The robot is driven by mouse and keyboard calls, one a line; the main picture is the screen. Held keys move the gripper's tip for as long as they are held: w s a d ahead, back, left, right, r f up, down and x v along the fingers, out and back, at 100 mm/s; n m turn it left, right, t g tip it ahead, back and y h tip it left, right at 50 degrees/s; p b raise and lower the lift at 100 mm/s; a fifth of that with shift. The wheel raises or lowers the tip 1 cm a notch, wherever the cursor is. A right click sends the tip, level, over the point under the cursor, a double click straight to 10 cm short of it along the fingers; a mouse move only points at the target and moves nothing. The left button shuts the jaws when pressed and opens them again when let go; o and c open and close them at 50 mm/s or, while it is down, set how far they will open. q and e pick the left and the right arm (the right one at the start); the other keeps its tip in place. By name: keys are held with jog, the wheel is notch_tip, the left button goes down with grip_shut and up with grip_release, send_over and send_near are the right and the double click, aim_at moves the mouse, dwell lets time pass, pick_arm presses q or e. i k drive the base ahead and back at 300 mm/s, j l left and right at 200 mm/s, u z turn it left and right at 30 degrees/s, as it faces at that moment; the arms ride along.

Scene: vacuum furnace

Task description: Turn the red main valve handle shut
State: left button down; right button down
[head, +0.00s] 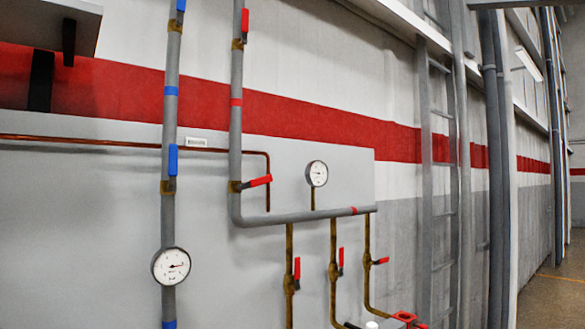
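Several red valve handles show in the head view, and no label tells which is the main one. One red handle (258,181) sits on the vertical grey pipe (236,130) and sticks out to the right, tilted slightly up, across the pipe. Another red handle (245,21) is higher on the same pipe and stands along it. On the thin brass pipes below, two red handles (297,268) (340,258) point up, and a third red handle (381,261) sticks out to the right. Neither of my grippers is in view.
Blue handles (173,160) and a gauge (171,266) are on the left grey pipe (168,215). Another gauge (317,173) stands above the horizontal pipe (290,218). A red fitting (404,316) shows at the bottom edge. A ladder (439,150) and open floor (555,290) are to the right.

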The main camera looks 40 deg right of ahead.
aim_at(258, 182)
jog(key=l+z, duration=0.3)
jog(key=z, duration=0.2)
jog(key=i+l+z, duration=0.1)
jog(key=l+z, duration=0.2)
jog(key=z, duration=0.15)
